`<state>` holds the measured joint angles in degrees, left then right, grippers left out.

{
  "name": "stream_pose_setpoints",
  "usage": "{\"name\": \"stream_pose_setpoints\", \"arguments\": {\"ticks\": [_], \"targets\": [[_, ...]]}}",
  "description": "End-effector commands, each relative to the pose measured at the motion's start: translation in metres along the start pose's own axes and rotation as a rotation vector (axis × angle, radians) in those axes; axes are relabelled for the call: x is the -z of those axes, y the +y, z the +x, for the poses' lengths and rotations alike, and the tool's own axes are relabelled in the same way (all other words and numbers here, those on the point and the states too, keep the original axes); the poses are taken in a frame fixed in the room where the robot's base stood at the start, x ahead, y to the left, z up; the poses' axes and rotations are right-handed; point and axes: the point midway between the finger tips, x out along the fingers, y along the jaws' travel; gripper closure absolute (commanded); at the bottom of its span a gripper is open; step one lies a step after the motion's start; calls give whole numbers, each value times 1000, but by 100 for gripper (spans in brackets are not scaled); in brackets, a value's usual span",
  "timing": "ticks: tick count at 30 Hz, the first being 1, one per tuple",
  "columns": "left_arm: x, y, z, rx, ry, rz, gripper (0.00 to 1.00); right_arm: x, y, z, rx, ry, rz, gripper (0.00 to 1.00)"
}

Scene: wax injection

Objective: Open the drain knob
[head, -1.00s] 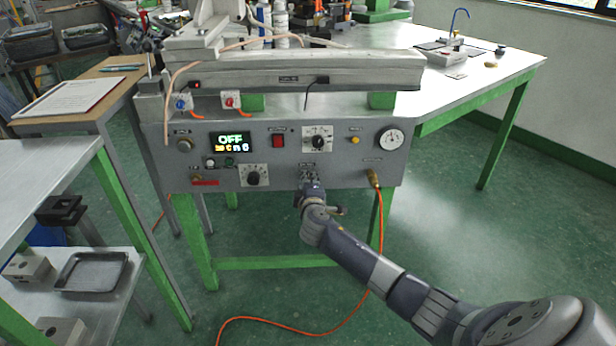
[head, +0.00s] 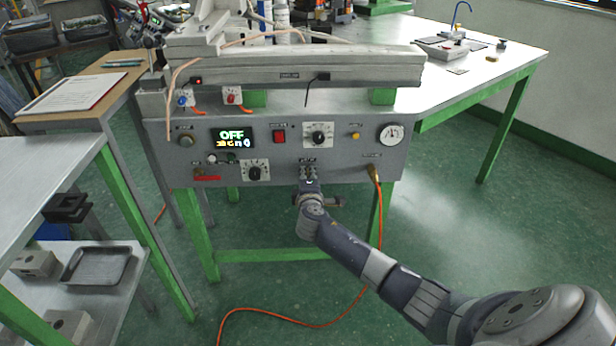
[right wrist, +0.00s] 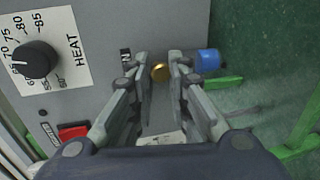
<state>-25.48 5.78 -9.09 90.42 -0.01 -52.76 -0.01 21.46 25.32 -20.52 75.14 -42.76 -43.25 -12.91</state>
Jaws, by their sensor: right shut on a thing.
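The grey control panel (head: 225,142) of the wax machine faces me in the head view. My right gripper (head: 309,178) is at its lower middle edge, under a small label. In the right wrist view, the fingers of this gripper (right wrist: 160,76) are closed in on a small round brass drain knob (right wrist: 160,71) on the panel, one finger on each side. The gripper and wrist hide the knob in the head view. My left gripper is not in view.
A black HEAT dial (right wrist: 35,60) and a red switch (right wrist: 73,131) lie left of the fingers. A blue part (right wrist: 208,60) sits close on their right. An orange hose (head: 379,220) hangs from the panel's right.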

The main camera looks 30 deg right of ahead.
Motion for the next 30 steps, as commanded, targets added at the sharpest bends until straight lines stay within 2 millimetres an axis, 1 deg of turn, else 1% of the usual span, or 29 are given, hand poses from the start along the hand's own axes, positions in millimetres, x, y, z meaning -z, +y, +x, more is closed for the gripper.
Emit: {"name": "stream_pose_setpoints", "arguments": {"ticks": [1,2,3,13,17,20,23,30], "targets": [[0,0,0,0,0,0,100,2,1,0,-1,4,2,79],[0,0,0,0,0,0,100,2,1,0,-1,4,2,72],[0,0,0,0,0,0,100,2,1,0,-1,4,2,63],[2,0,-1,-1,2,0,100,1,0,0,0,2,2,63],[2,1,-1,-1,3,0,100,1,-1,-6,1,2,1,63],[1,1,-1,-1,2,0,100,1,-1,-16,0,4,3,63],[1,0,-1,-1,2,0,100,1,-1,-32,1,4,2,63],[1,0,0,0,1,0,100,2,-1,-77,1,6,3,63]]}}
